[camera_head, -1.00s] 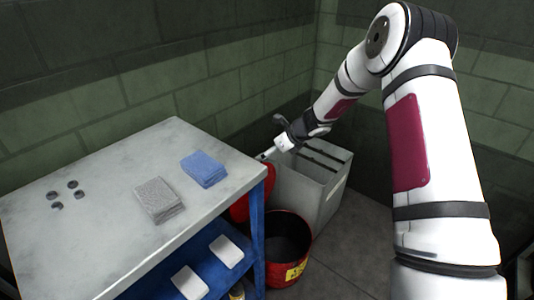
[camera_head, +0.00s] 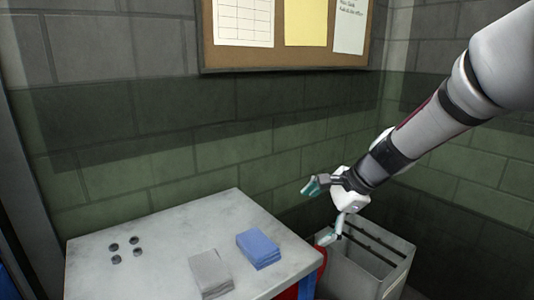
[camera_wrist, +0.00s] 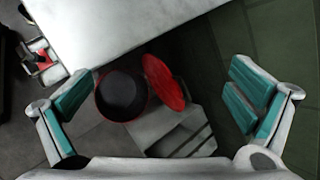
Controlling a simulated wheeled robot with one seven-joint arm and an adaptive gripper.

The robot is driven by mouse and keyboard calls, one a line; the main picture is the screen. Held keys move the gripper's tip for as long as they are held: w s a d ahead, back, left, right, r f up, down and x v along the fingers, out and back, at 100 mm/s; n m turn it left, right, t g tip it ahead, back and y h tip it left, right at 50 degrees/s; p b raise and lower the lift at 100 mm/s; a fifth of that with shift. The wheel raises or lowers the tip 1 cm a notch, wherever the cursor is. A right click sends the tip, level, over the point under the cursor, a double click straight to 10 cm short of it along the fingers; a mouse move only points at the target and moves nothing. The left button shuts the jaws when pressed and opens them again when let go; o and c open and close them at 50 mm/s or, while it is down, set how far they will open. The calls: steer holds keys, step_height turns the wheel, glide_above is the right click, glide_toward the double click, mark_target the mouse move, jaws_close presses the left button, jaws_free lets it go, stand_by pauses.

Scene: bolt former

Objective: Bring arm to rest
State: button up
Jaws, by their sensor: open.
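My gripper (camera_head: 322,213) is at the end of my arm, which reaches in from the upper right in the head view. It hangs in the air near the right end of the table, in front of the green wall. In the wrist view its two teal-padded fingers (camera_wrist: 163,104) are spread wide apart with nothing between them. Below them, on the floor, are a red bin (camera_wrist: 139,112) with a dark inside and a red lid (camera_wrist: 164,82) beside it.
The grey table (camera_head: 150,270) bears a blue stack of cloths (camera_head: 258,248), a grey stack (camera_head: 210,272) and several small dark nuts (camera_head: 115,247). A notice board (camera_head: 290,57) hangs on the wall.

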steer(key=s+r+n, duration=0.1)
steer(key=s, duration=0.1)
steer(key=s+r+n, duration=0.1)
steer(key=s, duration=0.2)
steer(key=s+r+n+g, duration=0.1)
steer(key=s, duration=0.1)
steer(key=shift+s+a+r+n+h, duration=0.3)
steer(key=s+d+n+g+h, duration=0.1)
steer(key=s+d+n+h, duration=0.2)
steer(key=s, duration=0.8)
steer(key=s+d+r+n+g+h, duration=0.1)
steer(key=s+d+n, duration=0.3)
steer(key=s, duration=0.6)
steer(key=s+d+n+h, duration=0.15)
steer(key=s+n, duration=0.35)
steer(key=s, duration=0.6)
step_height(320, 180, up, 21)
steer(key=t+p, duration=0.3)
steer(key=p, duration=1.6)
steer(key=shift+w+a, duration=0.25)
steer(key=shift+w, duration=0.2)
